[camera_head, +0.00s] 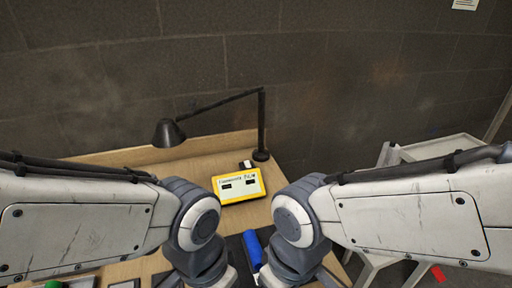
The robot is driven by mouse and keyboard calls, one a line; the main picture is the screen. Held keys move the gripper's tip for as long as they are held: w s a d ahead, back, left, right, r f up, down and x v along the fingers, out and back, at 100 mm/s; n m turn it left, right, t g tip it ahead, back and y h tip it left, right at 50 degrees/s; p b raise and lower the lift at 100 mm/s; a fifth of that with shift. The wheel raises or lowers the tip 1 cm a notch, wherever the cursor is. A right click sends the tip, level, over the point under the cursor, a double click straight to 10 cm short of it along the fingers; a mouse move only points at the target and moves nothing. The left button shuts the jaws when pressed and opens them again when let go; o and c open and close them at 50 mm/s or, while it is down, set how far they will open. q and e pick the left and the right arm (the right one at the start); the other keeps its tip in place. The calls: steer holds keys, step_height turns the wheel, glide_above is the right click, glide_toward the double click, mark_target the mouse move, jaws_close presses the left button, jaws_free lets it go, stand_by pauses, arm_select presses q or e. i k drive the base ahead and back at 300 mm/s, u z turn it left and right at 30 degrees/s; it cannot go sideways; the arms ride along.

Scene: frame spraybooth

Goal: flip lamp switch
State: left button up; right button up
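A black desk lamp (262,125) stands at the back right of the wooden table, its arm reaching left to a cone-shaped shade (168,133). A small white and black piece (245,164), perhaps the lamp switch, sits near the lamp base behind a yellow box; its position cannot be read. My two arms come in from the left and right and bend down near the middle. Both grippers are out of sight below the picture or hidden by my arm links.
A blue cylinder (253,247) lies on a dark mat between my arms. A green item (54,285) is at lower left. A grey cart (440,147) stands right. A block wall closes the back.

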mark_target(247, 163)
steer(key=k, duration=1.35)
steer(key=z, duration=0.45)
steer(key=i, duration=0.4)
steer(key=z, duration=0.75)
steer(key=i, duration=1.35)
steer(key=u, duration=0.65)
